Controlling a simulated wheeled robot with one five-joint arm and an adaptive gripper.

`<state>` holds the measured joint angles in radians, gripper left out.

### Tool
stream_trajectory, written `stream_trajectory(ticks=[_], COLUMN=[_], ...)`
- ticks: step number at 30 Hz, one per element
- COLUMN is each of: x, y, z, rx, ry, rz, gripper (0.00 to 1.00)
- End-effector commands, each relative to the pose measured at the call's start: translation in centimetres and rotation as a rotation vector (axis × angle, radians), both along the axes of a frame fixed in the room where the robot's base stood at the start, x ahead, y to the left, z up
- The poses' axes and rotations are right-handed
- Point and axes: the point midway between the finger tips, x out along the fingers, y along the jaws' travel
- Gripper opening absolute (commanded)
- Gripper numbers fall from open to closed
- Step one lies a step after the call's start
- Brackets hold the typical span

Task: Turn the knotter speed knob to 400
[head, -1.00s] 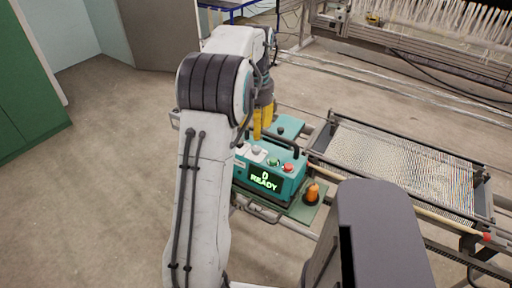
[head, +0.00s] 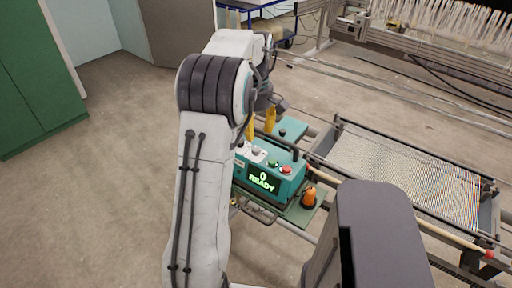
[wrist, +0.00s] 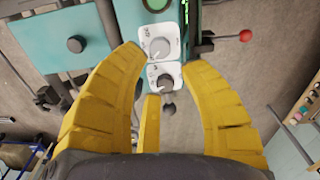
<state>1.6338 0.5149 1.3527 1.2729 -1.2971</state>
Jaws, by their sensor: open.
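The teal knotter unit (head: 291,185) shows a lit display (head: 262,183) reading "0 READY". In the wrist view, two grey knobs sit on white dial plates: an upper knob (wrist: 159,46) and a lower knob (wrist: 165,81). Their lettering is too small to read, so I cannot tell which is the speed knob. My gripper (wrist: 163,60) is open and empty, its yellow fingers spread on either side of the knobs' line. The lower knob appears between the fingers, without visible contact. In the head view, my gripper (head: 260,122) is above the unit, partly hidden by my arm.
A green button (head: 273,163) and a red button (head: 286,169) are on the unit's top, near a black handle. An orange part (head: 309,196) stands at its right. The warp frame (head: 400,170) is to the right. Open floor lies left.

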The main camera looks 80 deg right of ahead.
Motion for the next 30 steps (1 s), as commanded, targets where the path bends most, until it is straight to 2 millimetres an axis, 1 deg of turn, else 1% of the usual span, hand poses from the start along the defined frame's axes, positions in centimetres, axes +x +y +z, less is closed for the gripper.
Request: stream_trajectory(ticks=[5, 12, 18, 23, 30], x=[0.0, 0.0, 0.0, 0.0, 0.0], y=[0.1, 0.1, 0.1, 0.0, 0.0], z=[-1.6, -4.6, -6.5, -7.1, -7.2], rx=[0.005, 0.004, 0.004, 0.002, 0.001], ry=[-0.001, 0.0, 0.0, -0.001, 0.0], rz=[0.018, 0.016, 0.015, 0.015, 0.015], gripper=[0.38, 0.38, 0.38, 0.38, 0.38])
